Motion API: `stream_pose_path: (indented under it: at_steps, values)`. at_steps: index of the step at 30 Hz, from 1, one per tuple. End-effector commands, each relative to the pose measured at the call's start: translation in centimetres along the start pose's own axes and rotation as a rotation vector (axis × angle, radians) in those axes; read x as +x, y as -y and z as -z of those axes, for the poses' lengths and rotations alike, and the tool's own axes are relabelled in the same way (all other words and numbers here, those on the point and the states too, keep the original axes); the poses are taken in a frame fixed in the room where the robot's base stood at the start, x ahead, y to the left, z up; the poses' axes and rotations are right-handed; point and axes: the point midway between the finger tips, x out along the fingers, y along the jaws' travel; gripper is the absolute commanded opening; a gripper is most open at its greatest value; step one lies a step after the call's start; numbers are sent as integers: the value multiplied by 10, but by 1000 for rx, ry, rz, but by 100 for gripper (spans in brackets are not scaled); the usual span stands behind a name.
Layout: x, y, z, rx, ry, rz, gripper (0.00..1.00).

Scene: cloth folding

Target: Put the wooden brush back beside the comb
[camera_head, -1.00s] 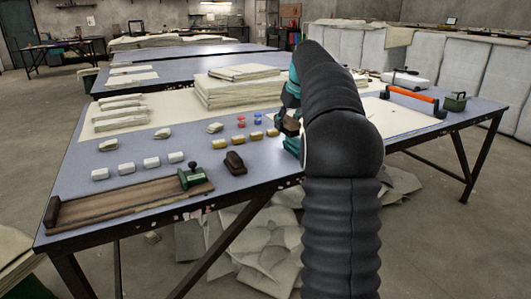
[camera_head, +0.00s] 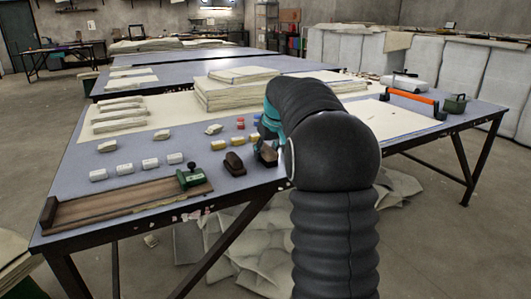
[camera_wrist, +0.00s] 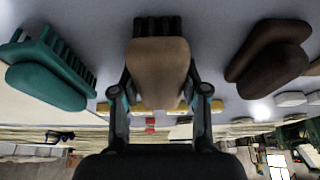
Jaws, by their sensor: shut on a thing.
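The wooden brush (camera_wrist: 158,70), with a tan wooden body and dark bristles, is between the fingers of my gripper (camera_wrist: 160,88), which is shut on it. In the head view the held brush (camera_head: 267,154) shows low over the table's front edge. I cannot tell whether it touches the table. The teal comb (camera_wrist: 52,66) lies to the left of the held brush in the wrist view, apart from it. My arm hides the comb in the head view. A dark brown brush-like block (camera_wrist: 268,58) lies on the other side; it also shows in the head view (camera_head: 234,162).
A wooden board with a green clamp (camera_head: 190,176) lies at the table's front left. Several white blocks (camera_head: 150,162) and yellow blocks (camera_head: 219,145) stand nearby. Folded cloth (camera_head: 235,92) is stacked behind. An orange-handled tool (camera_head: 410,96) lies at the right.

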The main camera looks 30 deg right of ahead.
Motion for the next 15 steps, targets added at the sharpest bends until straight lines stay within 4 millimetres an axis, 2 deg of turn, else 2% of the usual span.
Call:
stream_pose_path:
  at_steps: [8,9,12,15]
  values:
    - [3,0,-1,0,0,0,12]
    - [3,0,-1,0,0,0,49]
    - [2,0,-1,0,0,0,70]
    - [2,0,-1,0,0,0,70]
